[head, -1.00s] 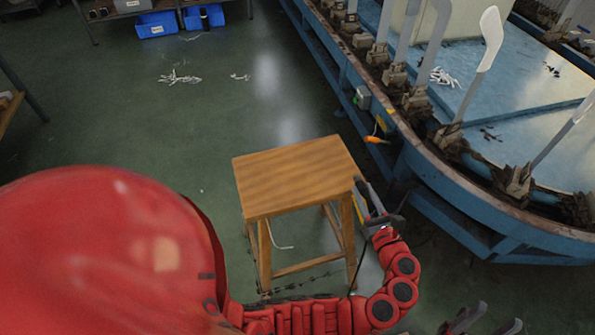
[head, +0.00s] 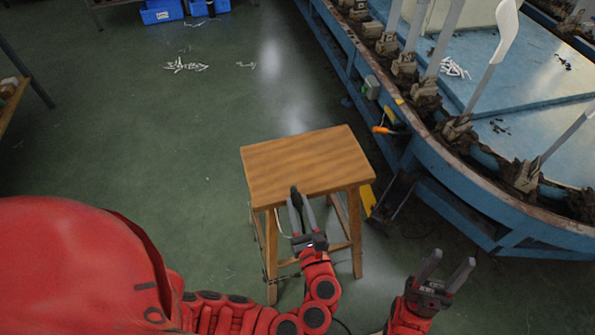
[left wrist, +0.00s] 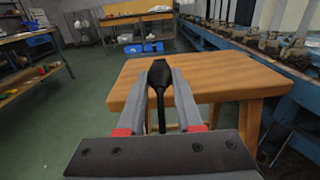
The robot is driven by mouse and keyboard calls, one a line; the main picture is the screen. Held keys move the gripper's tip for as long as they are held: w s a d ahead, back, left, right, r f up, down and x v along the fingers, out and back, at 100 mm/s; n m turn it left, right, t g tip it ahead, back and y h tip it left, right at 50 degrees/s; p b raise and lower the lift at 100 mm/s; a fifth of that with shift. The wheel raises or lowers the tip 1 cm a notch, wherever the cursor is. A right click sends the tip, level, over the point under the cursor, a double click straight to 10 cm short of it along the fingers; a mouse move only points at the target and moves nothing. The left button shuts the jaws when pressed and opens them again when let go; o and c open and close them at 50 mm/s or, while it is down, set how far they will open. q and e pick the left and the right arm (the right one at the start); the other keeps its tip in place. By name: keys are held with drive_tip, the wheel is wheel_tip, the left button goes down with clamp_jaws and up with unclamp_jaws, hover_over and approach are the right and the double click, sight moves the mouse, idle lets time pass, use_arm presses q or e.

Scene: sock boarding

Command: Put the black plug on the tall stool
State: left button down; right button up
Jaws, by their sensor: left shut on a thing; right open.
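The tall wooden stool (head: 310,160) stands on the green floor at the middle of the head view. Its bare top also shows in the left wrist view (left wrist: 225,78). My left gripper (head: 302,200) is shut on the black plug (left wrist: 159,74), which sticks out beyond the fingertips with its dark cord trailing back between the fingers. In the head view the plug (head: 296,196) overlaps the stool's near edge; its exact height above the top is hard to tell. My right gripper (head: 448,272) is open and empty, low to the right of the stool.
A blue machine (head: 450,190) with upright white sock forms runs along the right, close to the stool. A yellow object (head: 367,200) stands by the stool's right legs. Blue bins (head: 160,12) lie far back. Floor to the left is free.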

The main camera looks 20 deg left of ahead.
use_arm(q)
hover_over(302, 179)
drive_tip(key=shift+s+f+p, duration=0.35)
drive_tip(key=shift+f+p, duration=0.1)
drive_tip(key=shift+f, duration=0.1)
drive_tip(key=shift+w+a+f, duration=0.1)
drive_tip(key=shift+w+f, duration=0.05)
drive_tip(key=shift+f, duration=0.75)
drive_tip(key=shift+w+f, duration=0.15)
drive_tip(key=shift+f, duration=0.75)
drive_tip(key=shift+f+b, duration=0.15)
drive_tip(key=shift+b, duration=0.2)
drive_tip(key=c, duration=0.6)
unclamp_jaws()
